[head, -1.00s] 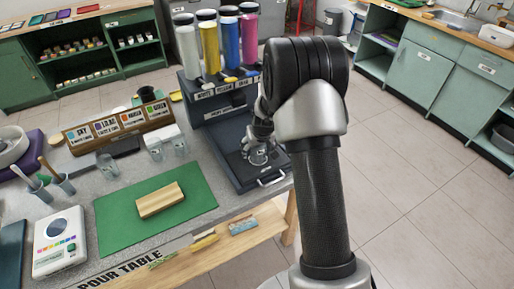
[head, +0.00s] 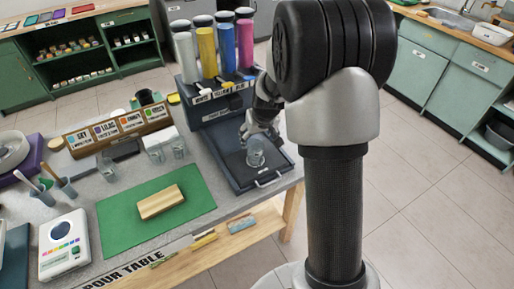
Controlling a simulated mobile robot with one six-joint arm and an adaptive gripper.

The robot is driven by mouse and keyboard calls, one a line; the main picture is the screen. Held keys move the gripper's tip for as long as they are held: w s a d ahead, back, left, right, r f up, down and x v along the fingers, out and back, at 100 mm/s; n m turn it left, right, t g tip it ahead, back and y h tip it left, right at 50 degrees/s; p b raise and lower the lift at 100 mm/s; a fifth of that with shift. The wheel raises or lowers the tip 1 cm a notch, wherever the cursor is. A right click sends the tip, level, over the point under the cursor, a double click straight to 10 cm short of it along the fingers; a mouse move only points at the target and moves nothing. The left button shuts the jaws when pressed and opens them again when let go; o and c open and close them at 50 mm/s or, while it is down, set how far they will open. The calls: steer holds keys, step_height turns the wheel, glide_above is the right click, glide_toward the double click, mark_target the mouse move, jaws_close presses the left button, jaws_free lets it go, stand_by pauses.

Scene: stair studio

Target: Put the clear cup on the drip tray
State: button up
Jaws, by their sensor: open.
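A clear cup (head: 256,158) stands upright on the dark drip tray (head: 277,163), in front of the bottle dispenser. My gripper (head: 259,135) is open, just behind and above the cup, with its fingers apart. It looks clear of the cup, though the small gap is hard to judge. My arm covers the area to the right of the tray.
The dispenser (head: 215,106) holds white, yellow, blue and magenta bottles behind the tray. Two more clear cups (head: 157,152) (head: 178,148) stand left of it. A green mat (head: 120,216) with a wooden block (head: 160,201) lies front left. A scale (head: 64,245) stands further left.

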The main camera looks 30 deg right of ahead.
steer(key=s+a+r, duration=0.5)
steer(key=a+r, duration=0.1)
steer(key=r, duration=0.3)
steer(key=s+a+r, duration=0.3)
steer(key=s, duration=0.5)
steer(key=s+a+r+n, duration=0.1)
steer(key=s+a+r, duration=0.1)
steer(key=s, duration=0.7)
steer(key=s+a+r+n, duration=0.1)
steer(key=s+a+r, duration=0.2)
steer(key=s, duration=0.5)
steer(key=shift+s+a+r+y, duration=0.15)
steer(key=shift+a+r+y, duration=0.25)
steer(key=shift+a, duration=0.45)
steer(key=shift+d, duration=0.1)
